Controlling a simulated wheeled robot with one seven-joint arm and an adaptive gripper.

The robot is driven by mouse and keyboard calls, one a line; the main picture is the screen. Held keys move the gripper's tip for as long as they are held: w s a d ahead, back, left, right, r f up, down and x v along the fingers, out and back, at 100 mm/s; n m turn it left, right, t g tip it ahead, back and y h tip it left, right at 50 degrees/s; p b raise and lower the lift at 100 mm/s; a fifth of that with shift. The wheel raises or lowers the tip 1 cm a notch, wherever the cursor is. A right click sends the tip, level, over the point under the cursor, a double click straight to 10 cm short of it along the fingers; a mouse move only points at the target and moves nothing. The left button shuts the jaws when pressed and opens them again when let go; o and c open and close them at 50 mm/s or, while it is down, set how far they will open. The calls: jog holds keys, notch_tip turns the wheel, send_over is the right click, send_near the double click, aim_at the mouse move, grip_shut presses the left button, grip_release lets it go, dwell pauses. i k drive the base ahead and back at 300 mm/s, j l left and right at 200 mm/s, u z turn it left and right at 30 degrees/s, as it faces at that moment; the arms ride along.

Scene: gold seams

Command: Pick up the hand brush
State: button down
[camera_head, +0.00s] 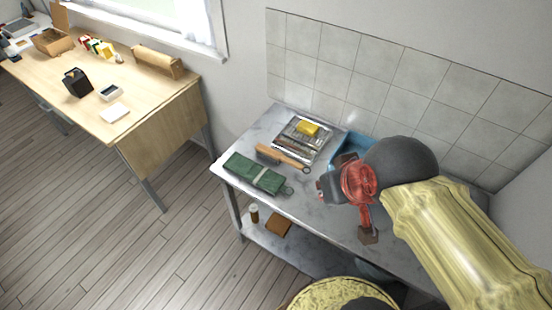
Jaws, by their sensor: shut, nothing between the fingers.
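The hand brush (284,157) lies on the grey marbled worktop, with its dark bristled end to the left and its light wooden handle running right. A small ring shows near the handle's end. My gripper (366,217) is red and hangs at the end of my gold arm, over the right part of the worktop. It is to the right of the brush and apart from it. It is shut and empty. My wrist and arm hide part of the worktop behind them.
A green tied roll (256,174) lies just in front of the brush. A tray (312,153) with a yellow block (308,129) stands behind it. A blue bin (353,144) is partly hidden by my wrist. The tiled wall (340,75) bounds the back.

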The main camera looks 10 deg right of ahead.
aim_at(275, 157)
jog(key=i+j+u, duration=0.25)
jog(key=i+j, duration=0.2)
jog(key=i+j+u, duration=0.3)
jog(key=i+j, duration=0.05)
jog(key=i, duration=0.1)
